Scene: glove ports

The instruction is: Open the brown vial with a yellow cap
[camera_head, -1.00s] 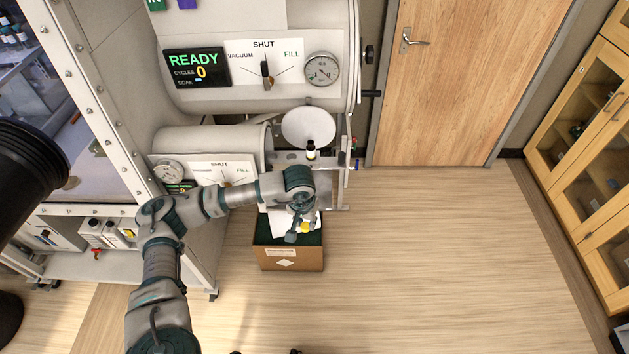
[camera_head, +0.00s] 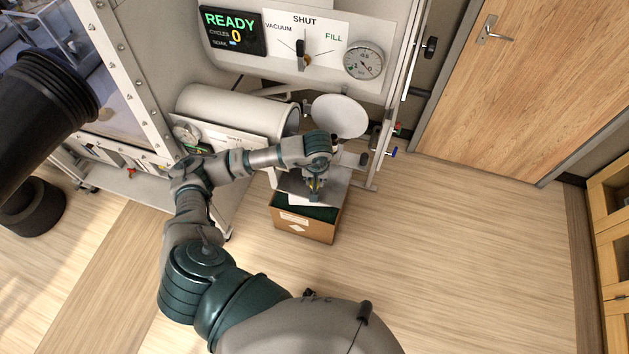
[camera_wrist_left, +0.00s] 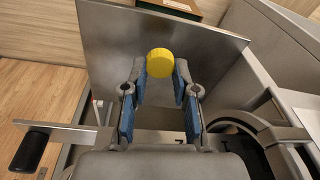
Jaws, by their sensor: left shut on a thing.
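My left gripper (camera_head: 316,186) hangs over the metal ledge by the small round port. The left wrist view shows its two blue-padded fingers (camera_wrist_left: 160,80) shut on a round yellow cap (camera_wrist_left: 160,62) at their tips. No vial body shows at the cap in that view. The brown vial does not show in either view now; the ledge area where it stood is partly behind my arm. My right gripper is not in view.
An open cardboard box (camera_head: 305,229) with a dark green inside stands on the floor below the ledge. The small port's round door (camera_head: 339,116) stands open behind my wrist. A metal plate (camera_wrist_left: 160,30) lies close beyond the fingertips. Floor to the right is clear.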

